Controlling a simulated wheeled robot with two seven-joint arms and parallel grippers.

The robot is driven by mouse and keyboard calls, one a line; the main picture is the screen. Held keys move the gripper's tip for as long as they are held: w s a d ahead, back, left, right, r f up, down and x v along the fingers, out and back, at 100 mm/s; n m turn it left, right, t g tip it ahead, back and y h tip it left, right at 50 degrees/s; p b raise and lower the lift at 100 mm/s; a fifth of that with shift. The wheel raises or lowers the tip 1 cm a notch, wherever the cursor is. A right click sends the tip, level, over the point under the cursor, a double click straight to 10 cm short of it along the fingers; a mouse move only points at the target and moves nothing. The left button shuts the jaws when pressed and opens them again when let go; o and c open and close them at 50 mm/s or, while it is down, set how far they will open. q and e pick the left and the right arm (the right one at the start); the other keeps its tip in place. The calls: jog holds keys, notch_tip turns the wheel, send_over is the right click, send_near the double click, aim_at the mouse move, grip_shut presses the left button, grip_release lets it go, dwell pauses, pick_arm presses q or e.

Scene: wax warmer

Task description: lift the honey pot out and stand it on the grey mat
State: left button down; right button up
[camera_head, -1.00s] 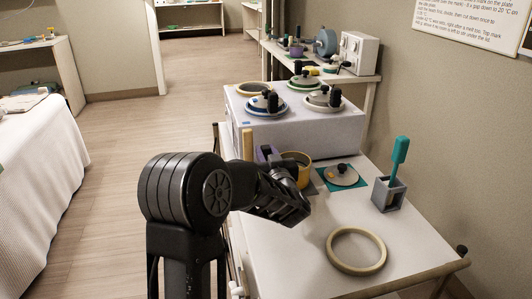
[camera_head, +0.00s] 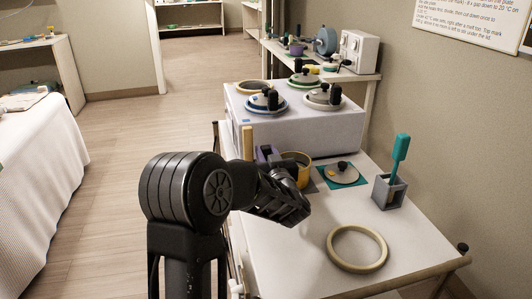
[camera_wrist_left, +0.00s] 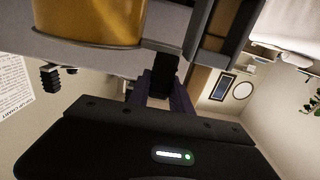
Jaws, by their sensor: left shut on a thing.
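The honey pot (camera_head: 302,165) is a yellow-amber cup in front of the warmer, low over the table or standing on it; I cannot tell if its base touches. A dark grey mat (camera_head: 318,179) shows partly beside and under it. My left gripper (camera_head: 266,154), with purple fingers, is at the pot's left side, shut on it by its dark handle. In the left wrist view the pot's amber wall (camera_wrist_left: 92,20) fills the upper left, with the dark handle (camera_wrist_left: 164,68) between the fingers. My arm hides part of the pot. My right gripper is not in view.
The white warmer (camera_head: 300,128) stands behind, with several lidded pots and an open yellow-rimmed well (camera_head: 252,86). A lid (camera_head: 342,169) lies on a teal mat (camera_head: 362,180) right of the pot. A grey holder (camera_head: 388,192) with a teal spatula (camera_head: 400,152) and a cream ring (camera_head: 336,258) are further right.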

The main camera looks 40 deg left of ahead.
pick_arm(q)
jog(key=shift+f, duration=0.1)
dwell(0.3)
jog(key=c, duration=1.3)
grip_release()
jog(key=shift+c, duration=0.2)
jog(key=shift+o, duration=1.3)
jog(key=shift+f, duration=0.15)
jog(key=shift+s+d, duration=0.1)
jog(key=v, duration=0.7)
jog(key=shift+s+d+p, duration=0.2)
jog(key=shift+d+p, duration=0.1)
jog(key=shift+d, duration=0.05)
